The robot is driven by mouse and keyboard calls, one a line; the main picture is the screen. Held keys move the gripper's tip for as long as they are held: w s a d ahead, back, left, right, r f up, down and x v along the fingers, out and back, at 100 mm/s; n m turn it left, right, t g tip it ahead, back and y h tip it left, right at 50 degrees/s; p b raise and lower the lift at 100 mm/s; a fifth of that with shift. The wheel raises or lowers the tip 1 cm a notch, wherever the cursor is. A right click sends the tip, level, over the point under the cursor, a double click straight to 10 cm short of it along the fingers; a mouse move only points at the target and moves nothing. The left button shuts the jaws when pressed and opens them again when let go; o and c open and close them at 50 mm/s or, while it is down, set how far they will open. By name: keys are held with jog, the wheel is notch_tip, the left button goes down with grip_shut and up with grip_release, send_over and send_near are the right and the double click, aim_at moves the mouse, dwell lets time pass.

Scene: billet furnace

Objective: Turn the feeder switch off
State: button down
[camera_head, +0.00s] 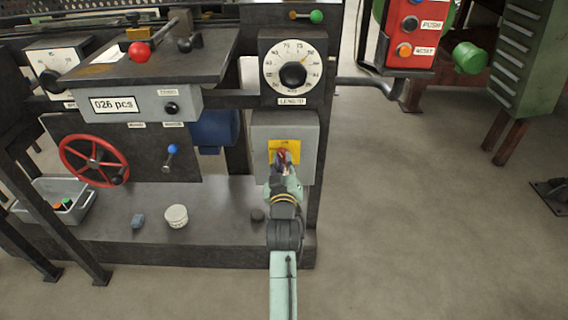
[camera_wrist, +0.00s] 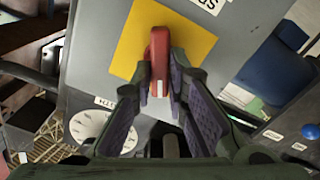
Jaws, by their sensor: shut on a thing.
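The feeder switch is a red handle (camera_wrist: 159,52) on a yellow plate (camera_wrist: 184,30), fixed to a grey box. In the head view the grey box (camera_head: 302,135) stands below the length dial, with the yellow plate (camera_head: 293,147) on its front. My gripper (camera_wrist: 159,84) is shut on the red handle, with one finger on each side of its lower end in the wrist view. In the head view my gripper (camera_head: 283,168) reaches up to the plate and hides much of the handle. The switch's markings are mostly hidden or cut off.
The length dial (camera_head: 293,66) is right above the box. A grey panel with a counter (camera_head: 115,104), a red handwheel (camera_head: 94,160) and a blue-tipped lever (camera_head: 172,150) are to the left. A red button box (camera_head: 408,38) is at upper right.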

jog(key=n, duration=0.6)
jog(key=shift+a+f+n+b, duration=0.15)
jog(key=shift+n+b, duration=0.15)
jog(key=shift+b, duration=0.05)
jog(key=n, duration=0.6)
jog(key=shift+f, duration=0.15)
jog(key=c, duration=1.6)
grip_release()
jog(key=shift+s, duration=0.1)
jog(key=s, duration=0.7)
jog(key=shift+s, duration=0.2)
